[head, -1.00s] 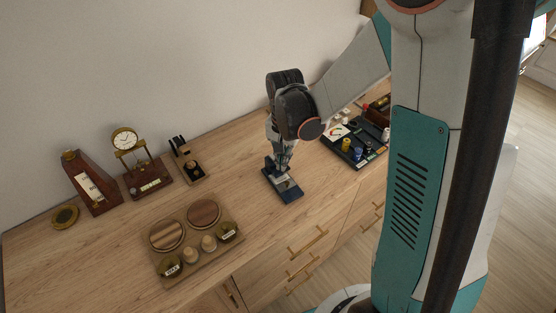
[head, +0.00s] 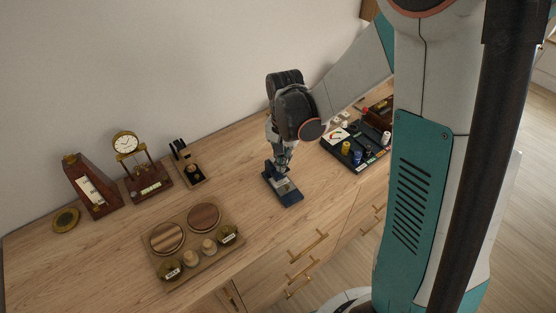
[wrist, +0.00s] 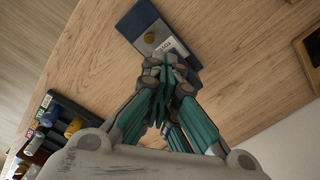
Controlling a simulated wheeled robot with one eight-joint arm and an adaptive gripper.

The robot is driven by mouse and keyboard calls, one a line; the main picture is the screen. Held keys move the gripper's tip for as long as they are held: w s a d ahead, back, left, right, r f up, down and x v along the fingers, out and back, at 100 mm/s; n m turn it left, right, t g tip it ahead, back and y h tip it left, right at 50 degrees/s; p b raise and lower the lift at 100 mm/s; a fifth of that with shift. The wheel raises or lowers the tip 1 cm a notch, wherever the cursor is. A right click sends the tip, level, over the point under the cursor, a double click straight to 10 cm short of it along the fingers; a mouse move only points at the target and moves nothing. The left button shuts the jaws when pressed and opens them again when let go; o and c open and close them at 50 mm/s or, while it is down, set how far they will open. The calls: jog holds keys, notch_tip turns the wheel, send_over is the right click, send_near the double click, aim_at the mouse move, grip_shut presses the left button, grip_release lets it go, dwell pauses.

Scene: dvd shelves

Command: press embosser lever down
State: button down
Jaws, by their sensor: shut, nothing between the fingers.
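The embosser (head: 287,194) is a small dark blue device with a pale label plate, standing on the wooden counter in the head view. My gripper (head: 281,166) points down over the rear end of the embosser. In the wrist view my gripper (wrist: 166,63) has its fingers together, empty, over the label end. The fingers hide that end and the lever; I cannot tell whether they touch it.
A dark tray (head: 335,154) with coloured bottles stands to the right. A wooden board (head: 187,233) with discs and jars lies front left. A metronome (head: 90,187), a brass clock (head: 126,144) and a small stand (head: 188,167) line the wall. Bare counter surrounds the embosser.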

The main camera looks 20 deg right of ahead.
jog(key=shift+r+p, duration=1.85)
jog(key=shift+r, duration=1.15)
jog(key=shift+s+r, duration=0.1)
jog(key=shift+r, duration=0.1)
jog(key=s+r+n+t+b, duration=0.6)
jog(key=s+r+n+t, duration=0.1)
jog(key=s, duration=0.7)
notch_tip(320, 180, up, 3)
jog(key=shift+s+f+n, duration=0.15)
jog(key=shift+s+n, duration=0.25)
jog(key=shift+n, duration=0.3)
jog(key=c, duration=2.3)
grip_release()
